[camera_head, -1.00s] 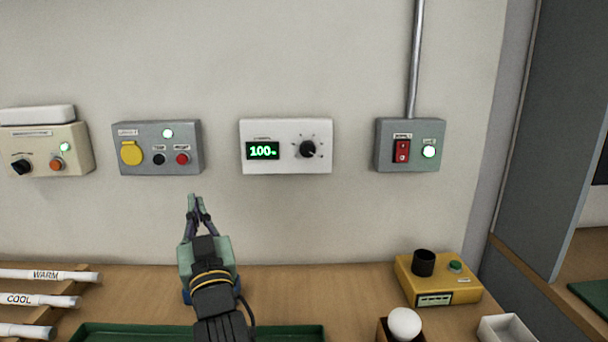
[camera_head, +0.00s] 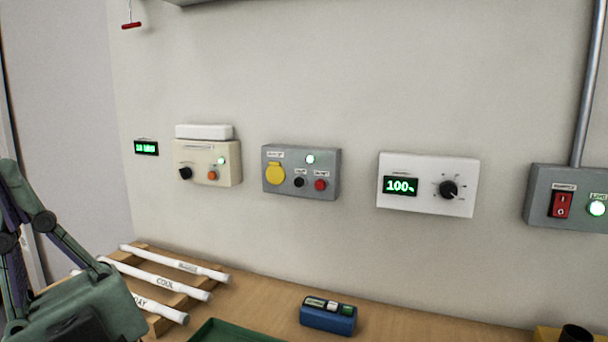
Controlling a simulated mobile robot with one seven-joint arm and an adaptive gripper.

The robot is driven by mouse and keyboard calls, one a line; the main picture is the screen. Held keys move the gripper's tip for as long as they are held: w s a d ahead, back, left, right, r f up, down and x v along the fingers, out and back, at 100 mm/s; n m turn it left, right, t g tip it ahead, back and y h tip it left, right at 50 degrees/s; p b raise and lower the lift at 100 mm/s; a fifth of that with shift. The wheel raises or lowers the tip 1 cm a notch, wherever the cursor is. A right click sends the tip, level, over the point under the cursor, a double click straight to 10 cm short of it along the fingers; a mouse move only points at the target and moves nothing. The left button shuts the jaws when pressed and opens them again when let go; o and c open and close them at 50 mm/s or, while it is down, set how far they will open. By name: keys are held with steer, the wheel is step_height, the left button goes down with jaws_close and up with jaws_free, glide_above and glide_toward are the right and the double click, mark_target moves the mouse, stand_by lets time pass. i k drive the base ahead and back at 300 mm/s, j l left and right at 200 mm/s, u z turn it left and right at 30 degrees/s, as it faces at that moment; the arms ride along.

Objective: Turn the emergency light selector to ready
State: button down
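A cream wall box (camera_head: 207,162) with a white housing on top hangs left of centre.
A grey box (camera_head: 328,170), a white dial panel (camera_head: 430,170) reading 100 and a grey switch box (camera_head: 540,205) hang to the right. A small green display (camera_head: 146,148) hangs left. White tubes (camera_head: 175,263) on a wooden rack and a blue block (camera_head: 328,318) are on the bench.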

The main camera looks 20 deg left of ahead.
mark_target(186, 173)
steer(key=u, duration=1.3)
steer(key=i+j+z, duration=0.1)
steer(key=i+z, duration=0.2)
steer(key=i, duration=0.2)
steer(key=i+j+z, duration=0.25)
steer(key=i, duration=0.25)
